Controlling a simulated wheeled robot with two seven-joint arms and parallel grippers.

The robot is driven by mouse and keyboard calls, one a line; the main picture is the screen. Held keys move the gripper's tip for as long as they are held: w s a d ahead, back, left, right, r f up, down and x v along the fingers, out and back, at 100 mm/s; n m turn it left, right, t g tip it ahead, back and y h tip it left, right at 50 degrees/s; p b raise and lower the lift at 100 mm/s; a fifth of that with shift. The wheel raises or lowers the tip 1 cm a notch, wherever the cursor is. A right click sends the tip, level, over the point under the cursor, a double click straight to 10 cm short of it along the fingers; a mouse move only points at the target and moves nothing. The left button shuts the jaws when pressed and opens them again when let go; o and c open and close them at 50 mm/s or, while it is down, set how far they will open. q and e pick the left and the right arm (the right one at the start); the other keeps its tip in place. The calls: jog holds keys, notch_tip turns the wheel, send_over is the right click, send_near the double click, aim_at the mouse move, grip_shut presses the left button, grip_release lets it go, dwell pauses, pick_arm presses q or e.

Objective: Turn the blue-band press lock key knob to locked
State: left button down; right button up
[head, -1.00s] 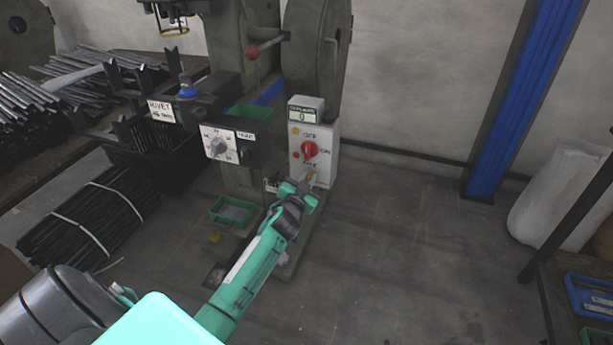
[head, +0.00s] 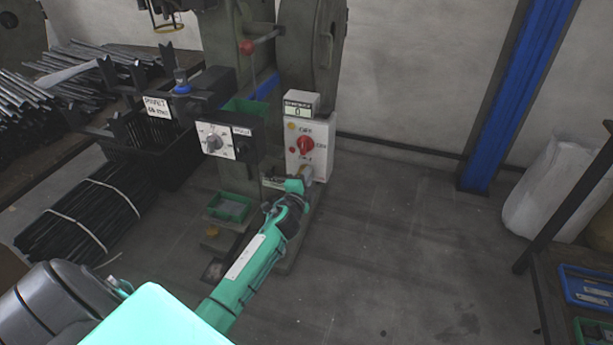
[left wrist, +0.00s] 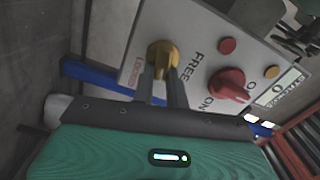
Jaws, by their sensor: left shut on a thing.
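The press with a blue band (head: 268,86) on its column stands in the middle of the head view. Its white control box (head: 322,148) carries the yellow lock key knob, low on its face. In the left wrist view the yellow knob (left wrist: 163,53) sits between the words LOCKED and FREE. My left gripper (head: 302,180) reaches it from below. Its two dark fingers (left wrist: 161,78) are shut on the knob. They partly cover it, so I cannot tell its exact pointing direction. My right gripper is not in view.
A red switch (head: 305,146) sits just above the knob, also seen in the left wrist view (left wrist: 230,86). A dial panel (head: 215,140) and a green tray (head: 230,207) are left of the box. Floor to the right is clear, up to a blue post (head: 515,95).

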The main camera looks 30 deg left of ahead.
pick_arm(q)
jog(key=shift+f+m, duration=0.25)
jog(key=shift+m, duration=0.95)
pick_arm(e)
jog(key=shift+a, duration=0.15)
pick_arm(q)
jog(key=c, duration=1.4)
grip_release()
